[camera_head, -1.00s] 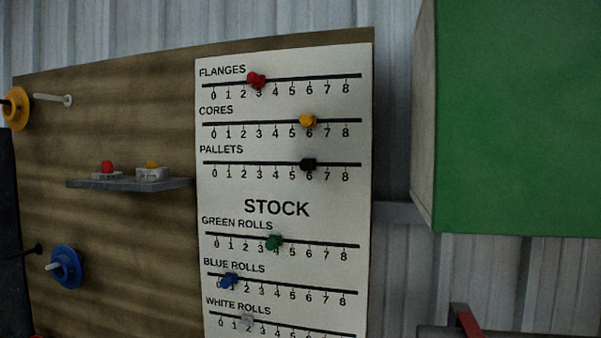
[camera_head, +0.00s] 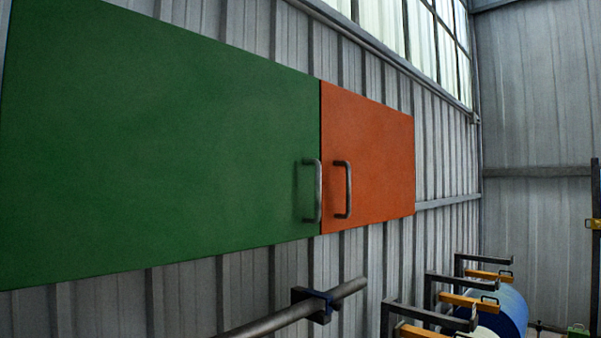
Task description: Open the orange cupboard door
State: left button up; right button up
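The orange cupboard door (camera_head: 378,160) is on the wall at the middle right and looks shut. Its grey bar handle (camera_head: 347,190) stands upright near its left edge. The larger green door (camera_head: 160,150) adjoins it on the left, also shut, with its own grey bar handle (camera_head: 317,191) near its right edge. The two handles are close side by side. Neither of my grippers shows in the view.
A grey metal bar with a dark clamp (camera_head: 315,303) juts up below the doors. Several dark frames with orange arms (camera_head: 465,301) stand at the lower right near a blue roll (camera_head: 505,312). Corrugated wall and windows lie behind.

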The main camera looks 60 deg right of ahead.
aim_at(367, 162)
jog(key=z, duration=2.25)
